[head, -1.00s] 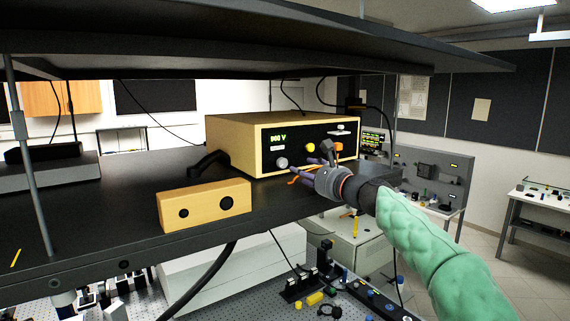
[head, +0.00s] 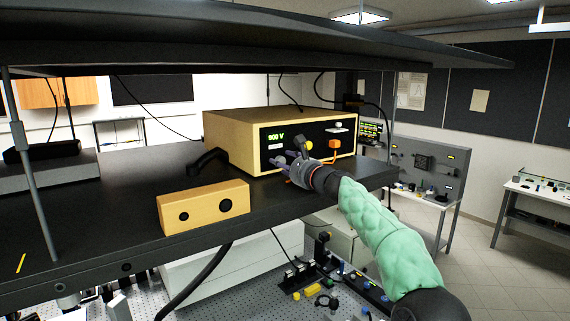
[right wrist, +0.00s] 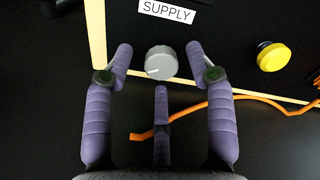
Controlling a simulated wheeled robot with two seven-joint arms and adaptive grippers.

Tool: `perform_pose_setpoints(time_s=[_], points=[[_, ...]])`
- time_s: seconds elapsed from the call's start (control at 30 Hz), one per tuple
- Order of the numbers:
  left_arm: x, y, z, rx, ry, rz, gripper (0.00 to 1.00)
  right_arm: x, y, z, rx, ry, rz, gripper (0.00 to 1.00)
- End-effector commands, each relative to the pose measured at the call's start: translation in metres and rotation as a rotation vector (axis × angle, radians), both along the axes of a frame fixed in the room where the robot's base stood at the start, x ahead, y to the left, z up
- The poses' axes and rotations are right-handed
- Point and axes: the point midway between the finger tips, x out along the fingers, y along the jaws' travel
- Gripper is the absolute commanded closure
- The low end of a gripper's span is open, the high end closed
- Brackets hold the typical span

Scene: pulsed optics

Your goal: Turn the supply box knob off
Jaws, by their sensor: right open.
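The supply box (head: 230,129) is a tan case with a black front panel on the dark shelf. Its green display reads 900 V. In the right wrist view the grey round knob (right wrist: 161,63) sits under a SUPPLY label (right wrist: 167,11), with a white mark pointing to the lower left. My right gripper (right wrist: 162,70) is open, its purple fingers on either side of the knob, with a third finger below it. In the head view the right gripper (head: 285,165) hides the knob. My left gripper is not in view.
A yellow button (right wrist: 273,57) is right of the knob. An orange cable (right wrist: 225,104) runs below the panel. A smaller tan box with two dark holes (head: 204,208) stands at the shelf's front edge. An upper shelf (head: 180,50) hangs overhead.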

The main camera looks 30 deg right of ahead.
Motion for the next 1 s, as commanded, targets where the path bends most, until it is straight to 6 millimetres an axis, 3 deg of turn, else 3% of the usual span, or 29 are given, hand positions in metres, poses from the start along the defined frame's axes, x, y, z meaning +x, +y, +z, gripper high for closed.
perform_pose_setpoints(time_s=[0.07,0.23,0.27,0.67,1.0], points=[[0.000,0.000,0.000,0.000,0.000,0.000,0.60,0.000,0.000,0.000,0.000,0.000,0.000,0.50],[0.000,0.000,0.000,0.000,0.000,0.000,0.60,0.000,0.000,0.000,0.000,0.000,0.000,0.98],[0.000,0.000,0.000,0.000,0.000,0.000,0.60,0.000,0.000,0.000,0.000,-0.001,0.001,1.00],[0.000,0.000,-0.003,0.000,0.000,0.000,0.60,-0.001,0.001,0.001,-0.030,-0.005,0.001,1.00],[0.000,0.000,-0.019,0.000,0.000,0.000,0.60,-0.001,0.001,0.000,-0.235,-0.023,0.001,1.00]])
